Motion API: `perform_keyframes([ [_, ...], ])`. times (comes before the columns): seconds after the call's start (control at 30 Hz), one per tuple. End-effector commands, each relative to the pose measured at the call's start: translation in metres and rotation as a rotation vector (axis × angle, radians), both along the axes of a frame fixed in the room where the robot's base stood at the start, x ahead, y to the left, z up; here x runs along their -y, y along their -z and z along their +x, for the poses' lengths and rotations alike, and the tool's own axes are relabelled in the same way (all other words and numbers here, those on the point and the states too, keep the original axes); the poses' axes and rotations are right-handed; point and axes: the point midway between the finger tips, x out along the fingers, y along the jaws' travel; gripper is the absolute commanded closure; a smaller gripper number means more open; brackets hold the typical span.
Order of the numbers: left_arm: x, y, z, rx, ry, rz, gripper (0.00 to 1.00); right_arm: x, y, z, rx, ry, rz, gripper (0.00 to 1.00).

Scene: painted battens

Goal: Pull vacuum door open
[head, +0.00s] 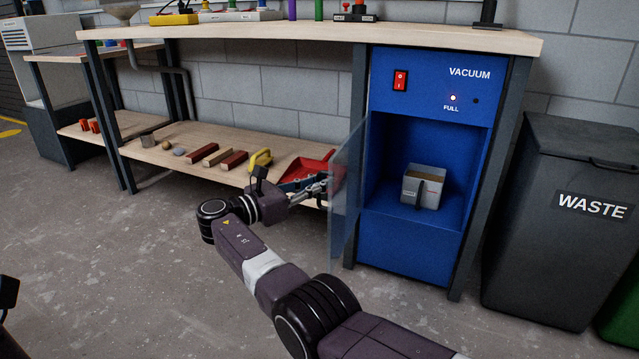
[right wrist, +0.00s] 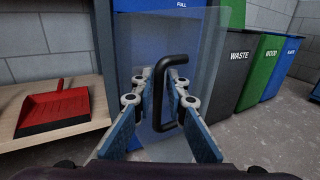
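The blue vacuum cabinet (head: 411,255) stands under the right end of the workbench. Its see-through door (head: 345,215) stands swung out at the left side of the cabinet, so the compartment is exposed. A grey bin (head: 424,187) sits inside it. My right gripper (head: 322,187) is at the door, on its left side in the head view. In the right wrist view the door's black handle (right wrist: 157,100) has its upright bar between the two blue-padded fingers (right wrist: 160,76). The fingers are apart, with gaps visible beside the bar. My left gripper's fingers do not show.
The lower shelf (head: 215,133) left of the door holds a red dustpan (head: 318,166), a yellow-handled item (head: 261,159) and wooden blocks (head: 203,153). A dark waste bin (head: 570,235) stands right of the cabinet. The floor in front is clear apart from my arm.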

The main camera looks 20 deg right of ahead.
Motion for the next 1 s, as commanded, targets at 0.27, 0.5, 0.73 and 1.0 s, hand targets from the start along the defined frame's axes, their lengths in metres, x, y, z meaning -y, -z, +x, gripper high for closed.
perform_keyframes([
  [0.27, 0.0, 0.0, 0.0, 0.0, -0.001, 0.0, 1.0, -0.002, 0.0, 0.0, 0.002, 0.0, 0.0, 0.85],
  [0.5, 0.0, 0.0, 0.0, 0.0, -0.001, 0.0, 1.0, -0.032, -0.001, -0.007, 0.001, -0.002, -0.001, 0.85],
  [0.73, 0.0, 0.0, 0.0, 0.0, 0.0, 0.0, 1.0, -0.062, -0.001, -0.013, 0.0, -0.004, 0.0, 0.85],
  [1.0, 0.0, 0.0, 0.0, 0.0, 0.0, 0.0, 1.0, -0.072, -0.001, -0.017, 0.001, 0.0, -0.001, 0.85],
])
